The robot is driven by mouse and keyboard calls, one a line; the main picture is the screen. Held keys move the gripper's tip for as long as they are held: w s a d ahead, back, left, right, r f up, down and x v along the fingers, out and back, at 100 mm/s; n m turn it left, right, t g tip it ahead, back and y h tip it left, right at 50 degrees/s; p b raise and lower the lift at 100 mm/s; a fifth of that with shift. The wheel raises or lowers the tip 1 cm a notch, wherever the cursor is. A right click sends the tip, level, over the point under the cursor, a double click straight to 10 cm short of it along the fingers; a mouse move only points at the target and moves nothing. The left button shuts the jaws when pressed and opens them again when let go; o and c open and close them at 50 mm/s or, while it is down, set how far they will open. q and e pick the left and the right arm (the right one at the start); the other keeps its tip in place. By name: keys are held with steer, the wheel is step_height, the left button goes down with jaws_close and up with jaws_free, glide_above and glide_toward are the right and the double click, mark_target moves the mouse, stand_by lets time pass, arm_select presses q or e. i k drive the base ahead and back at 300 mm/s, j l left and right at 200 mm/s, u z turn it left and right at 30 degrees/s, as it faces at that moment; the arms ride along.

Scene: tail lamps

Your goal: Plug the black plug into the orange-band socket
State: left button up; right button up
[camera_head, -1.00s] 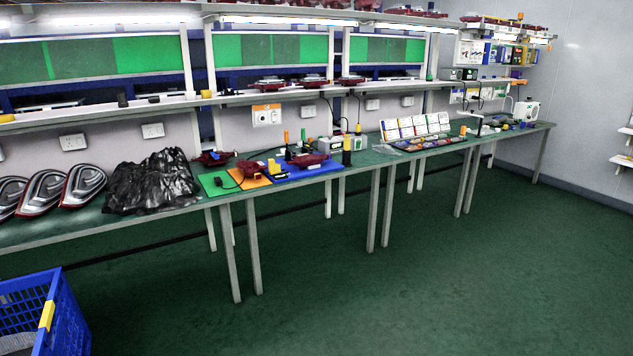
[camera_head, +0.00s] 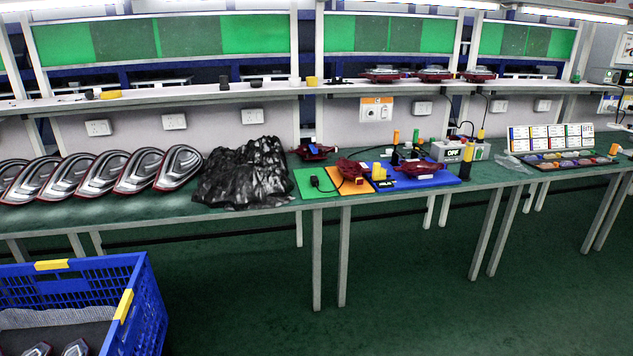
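A black plug (camera_head: 315,182) with a dark cord lies on the green mat (camera_head: 318,194) on the workbench. The orange-band socket (camera_head: 376,109) is on the wall panel behind the bench, above the mats; its plate has an orange strip along the top and looks empty. Neither of my grippers shows in the head view.
The green bench (camera_head: 240,213) runs across the view. A crumpled black bag (camera_head: 244,175) lies left of the mats, with several tail lamps (camera_head: 135,172) further left. A blue crate (camera_head: 148,295) stands at the lower left. The floor (camera_head: 400,290) in front is clear.

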mark_target(314, 179)
steer(key=i+j, duration=0.2)
steer(key=i, duration=0.15)
steer(key=i+j, duration=0.25)
steer(key=i+l, duration=0.6)
